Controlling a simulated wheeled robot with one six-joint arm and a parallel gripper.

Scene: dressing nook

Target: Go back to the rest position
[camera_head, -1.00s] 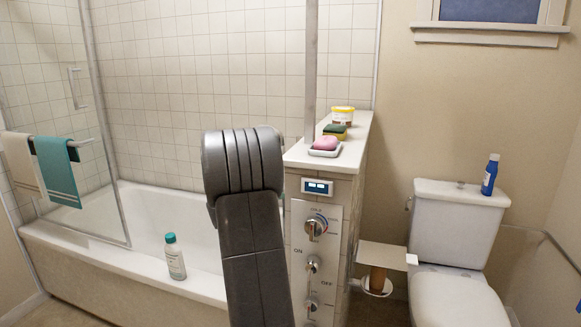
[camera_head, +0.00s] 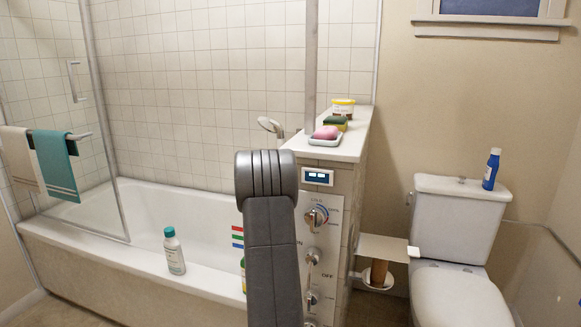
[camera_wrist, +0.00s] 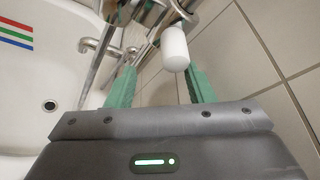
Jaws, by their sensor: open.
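In the wrist view, my gripper (camera_wrist: 160,72) is open, with its two green fingers apart and nothing clasped between them. A white cylindrical knob or handle end (camera_wrist: 174,48) on chrome fittings shows beyond the gap, above the fingertips in the picture. I cannot tell how close it is. In the head view, my grey arm stands upright in front of the tub and the control panel (camera_head: 325,222). My gripper is hidden there.
The bathtub (camera_head: 100,252) is at the left, with a teal-capped bottle (camera_head: 174,252) on its rim. A ledge (camera_head: 352,142) holds a pink soap (camera_head: 325,132). A paper holder (camera_head: 383,248) and toilet (camera_head: 455,230) stand right. Chrome fittings and tiled wall (camera_wrist: 285,65) are close to the gripper.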

